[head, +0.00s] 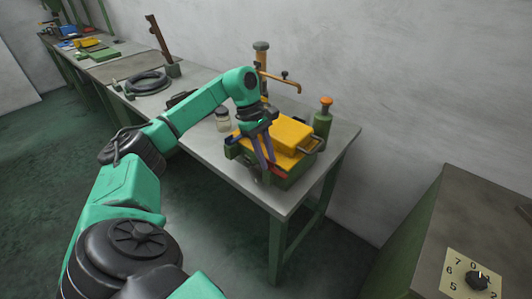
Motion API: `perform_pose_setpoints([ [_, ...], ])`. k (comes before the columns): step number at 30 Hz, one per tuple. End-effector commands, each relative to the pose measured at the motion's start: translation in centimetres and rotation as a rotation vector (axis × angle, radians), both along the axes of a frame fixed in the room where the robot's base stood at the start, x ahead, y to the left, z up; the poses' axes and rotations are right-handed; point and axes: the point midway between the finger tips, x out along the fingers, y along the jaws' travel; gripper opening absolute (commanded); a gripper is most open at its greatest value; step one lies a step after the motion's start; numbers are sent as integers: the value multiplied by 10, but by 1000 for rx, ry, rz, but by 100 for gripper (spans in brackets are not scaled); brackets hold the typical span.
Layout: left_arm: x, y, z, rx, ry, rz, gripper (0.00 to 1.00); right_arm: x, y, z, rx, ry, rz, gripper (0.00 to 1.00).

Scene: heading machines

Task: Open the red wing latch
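A box with a yellow lid (290,133) and a dark green body sits near the right end of the grey workbench. A small red part, which looks like the wing latch (278,171), shows low on its front side. My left gripper (268,163) reaches down in front of the box, its two long fingers pointing at the latch. The fingers look apart, with a gap between them. The fingertips are close beside the red part; I cannot tell whether they touch it. The gripper hides part of the box front. My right gripper is not in view.
A jar (223,120) stands left of the box. A green bottle with an orange top (323,118) stands behind it at the right. A brass tap (262,55) rises at the back. A cabinet with a numbered dial (477,280) is at lower right.

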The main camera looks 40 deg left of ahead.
Motion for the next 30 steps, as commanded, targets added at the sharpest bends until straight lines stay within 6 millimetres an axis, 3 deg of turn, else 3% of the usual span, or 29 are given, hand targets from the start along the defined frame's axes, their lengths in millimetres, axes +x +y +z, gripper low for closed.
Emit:
perform_pose_setpoints([
  [11,1,0,-1,1,-1,2,38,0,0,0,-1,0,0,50],
  [17,2,5,13,1,-7,3,38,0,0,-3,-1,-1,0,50],
  [25,4,32,81,-3,-9,4,38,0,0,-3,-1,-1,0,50],
  [27,3,40,108,0,-5,4,38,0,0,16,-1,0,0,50],
  [30,3,49,127,1,-1,4,38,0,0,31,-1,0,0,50],
])
